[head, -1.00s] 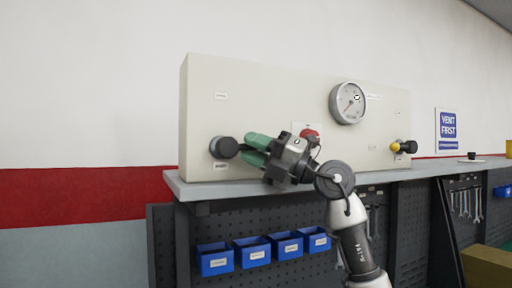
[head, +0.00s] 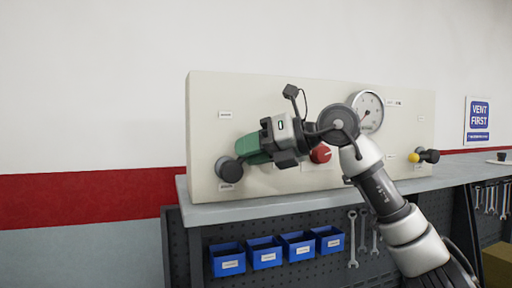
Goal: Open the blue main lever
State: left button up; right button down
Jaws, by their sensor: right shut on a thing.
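My right gripper (head: 243,150), with green fingers, reaches in from the right to the left end of the beige panel (head: 300,95). Its fingers are shut at a round dark valve hub (head: 228,169), low on the panel's left side. The lever at this hub is almost wholly hidden by the fingers, and I cannot make out any blue on it. The gauge (head: 368,111) is partly covered by my right arm at its left edge; its reading is too small to tell. My left gripper is not in view.
A red knob (head: 320,153) sits right of the gripper, close to my arm. A yellow-tipped valve (head: 414,157) is at the panel's right end. The grey bench (head: 205,212) runs below, with several blue bins (head: 227,261) and hanging wrenches under it.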

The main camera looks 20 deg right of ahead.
aim_at(232, 161)
jog(key=a+n+h, duration=0.1)
jog(key=a+r+g+h, duration=0.1)
jog(key=h, duration=0.1)
jog(key=shift+r+n+h, duration=0.2)
jog(key=shift+n+h, duration=0.1)
jog(key=shift+n, duration=0.1)
jog(key=shift+a+r+n+g+h, duration=0.1)
jog(key=shift+a+n+g+h, duration=0.45)
jog(key=shift+h, duration=0.85)
jog(key=shift+a, duration=0.15)
jog(key=c, duration=1.2)
grip_release()
jog(key=shift+w, duration=0.1)
jog(key=shift+o, duration=0.4)
jog(key=shift+a, duration=0.1)
